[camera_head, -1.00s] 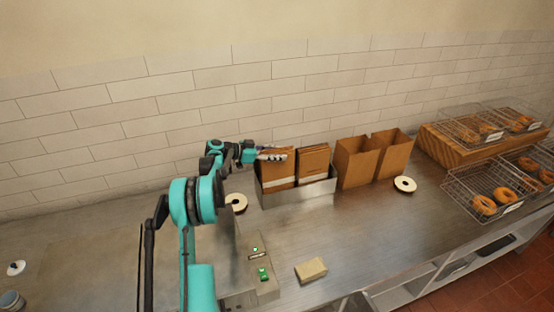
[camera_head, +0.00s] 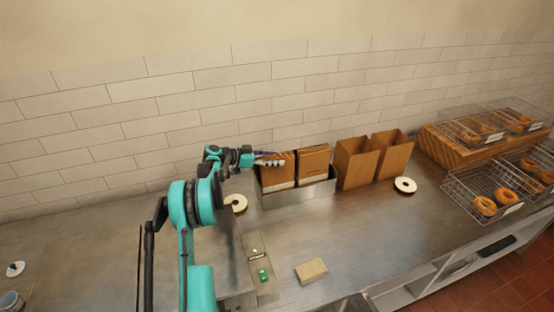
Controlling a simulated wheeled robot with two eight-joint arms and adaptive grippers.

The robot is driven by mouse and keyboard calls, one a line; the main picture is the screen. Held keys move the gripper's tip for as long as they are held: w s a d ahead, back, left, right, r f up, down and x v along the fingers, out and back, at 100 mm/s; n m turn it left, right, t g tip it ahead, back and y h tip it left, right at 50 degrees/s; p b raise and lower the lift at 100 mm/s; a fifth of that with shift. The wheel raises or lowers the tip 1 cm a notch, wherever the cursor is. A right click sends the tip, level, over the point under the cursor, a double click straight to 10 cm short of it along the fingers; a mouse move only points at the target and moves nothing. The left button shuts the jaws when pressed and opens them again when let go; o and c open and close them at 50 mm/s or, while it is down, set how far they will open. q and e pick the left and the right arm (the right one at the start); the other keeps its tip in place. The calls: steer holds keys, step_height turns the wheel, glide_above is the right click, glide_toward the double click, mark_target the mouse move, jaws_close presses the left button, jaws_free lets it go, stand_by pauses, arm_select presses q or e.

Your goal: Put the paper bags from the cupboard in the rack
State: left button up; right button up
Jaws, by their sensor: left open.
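Two stacks of folded brown paper bags, the left stack (camera_head: 277,176) and the right stack (camera_head: 313,162), stand side by side in a metal rack (camera_head: 302,195) on the counter. My left gripper (camera_head: 279,160) is open at the upper part of the left stack, its fingers pointing right. Whether it touches the bags I cannot tell. Two opened brown paper bags (camera_head: 355,164) (camera_head: 393,157) stand upright just right of the rack. The cupboard does not show clearly. My right gripper is not in view.
Rolls of tape (camera_head: 238,203) (camera_head: 405,185) lie on either side of the rack and bags. A small tan block (camera_head: 311,270) lies near the front edge. Wire baskets of bagels (camera_head: 487,200) stand at the right. A tiled wall is close behind.

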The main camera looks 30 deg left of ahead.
arm_select(q)
steer(key=v, duration=1.1)
steer(key=d+r+n+g+y, duration=0.1)
steer(key=d+r, duration=0.2)
steer(key=d, duration=0.4)
steer(key=d+r+n+g+y, duration=0.1)
steer(key=d+r+n+g, duration=0.15)
steer(key=d, duration=0.45)
steer(key=s+d+r+n+g+y, duration=0.1)
steer(key=s+d+r+y, duration=0.15)
steer(key=s+d, duration=0.75)
steer(key=s+d+f+n+y, duration=0.1)
steer(key=s+d+f+y, duration=0.1)
steer(key=s+d, duration=0.4)
steer(key=s+d+f+n+y, duration=0.2)
steer(key=s+d, duration=0.4)
steer(key=s, duration=0.8)
steer(key=shift+s+f+y, duration=0.4)
steer(key=shift+f+y, duration=0.05)
steer(key=shift+f, duration=0.4)
steer(key=shift+n+t, duration=0.25)
